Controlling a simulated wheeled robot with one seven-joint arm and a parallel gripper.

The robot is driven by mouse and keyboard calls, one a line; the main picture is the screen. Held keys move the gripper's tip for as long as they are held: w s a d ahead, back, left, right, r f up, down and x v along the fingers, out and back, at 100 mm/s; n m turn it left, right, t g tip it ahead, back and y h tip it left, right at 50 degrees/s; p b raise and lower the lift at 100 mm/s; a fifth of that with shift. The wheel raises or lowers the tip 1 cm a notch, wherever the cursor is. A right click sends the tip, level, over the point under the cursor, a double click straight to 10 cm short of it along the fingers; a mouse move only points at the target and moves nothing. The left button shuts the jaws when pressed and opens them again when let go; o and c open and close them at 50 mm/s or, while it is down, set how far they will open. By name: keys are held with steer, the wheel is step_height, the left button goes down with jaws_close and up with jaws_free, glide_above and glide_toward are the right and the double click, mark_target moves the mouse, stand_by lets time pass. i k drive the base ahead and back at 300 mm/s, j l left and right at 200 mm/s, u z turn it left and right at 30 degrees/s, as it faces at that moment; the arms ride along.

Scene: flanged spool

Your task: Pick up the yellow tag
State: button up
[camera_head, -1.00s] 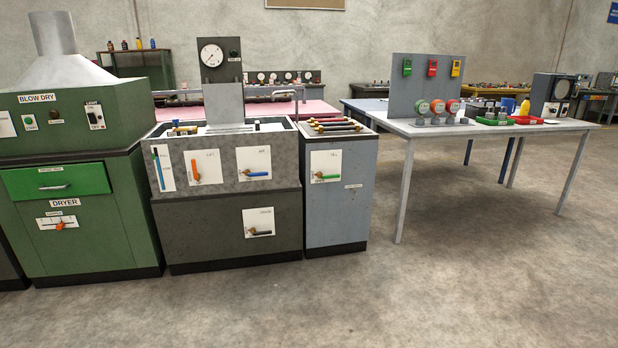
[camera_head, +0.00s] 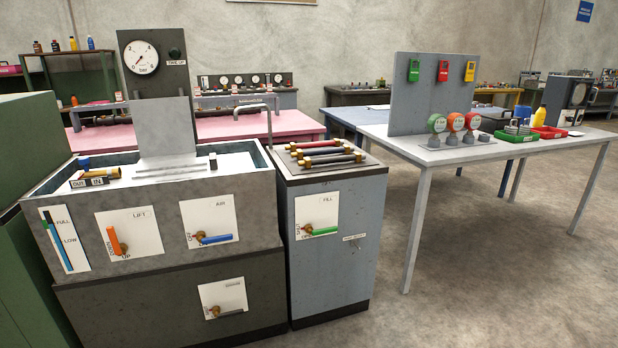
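The yellow tag (camera_head: 470,71) hangs at the upper right of a grey upright board (camera_head: 402,105) on the right-hand table. A green tag (camera_head: 414,70) and a red tag (camera_head: 443,71) hang to its left in the same row. The board stands upright near the left end of the table. My gripper is not in view.
The light grey table (camera_head: 400,147) holds round gauges (camera_head: 455,122), a green tray (camera_head: 516,136), a red tray (camera_head: 549,132) and a yellow bottle (camera_head: 539,117). A grey tank unit (camera_head: 170,235) and a blue-grey cabinet (camera_head: 345,270) stand left. Floor (camera_head: 480,280) before the table is clear.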

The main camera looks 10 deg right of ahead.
mark_target(469, 73)
steer(key=i+l+z, duration=0.2)
steer(key=i+z, duration=0.2)
steer(key=i, duration=0.3)
steer(key=i+z, duration=0.4)
steer(key=i, duration=0.25)
steer(key=i+j+z, duration=0.25)
steer(key=i+z, duration=0.2)
steer(key=i, duration=0.25)
steer(key=i+z, duration=0.25)
steer(key=i, duration=0.65)
steer(key=i+z, duration=0.25)
steer(key=i, duration=0.6)
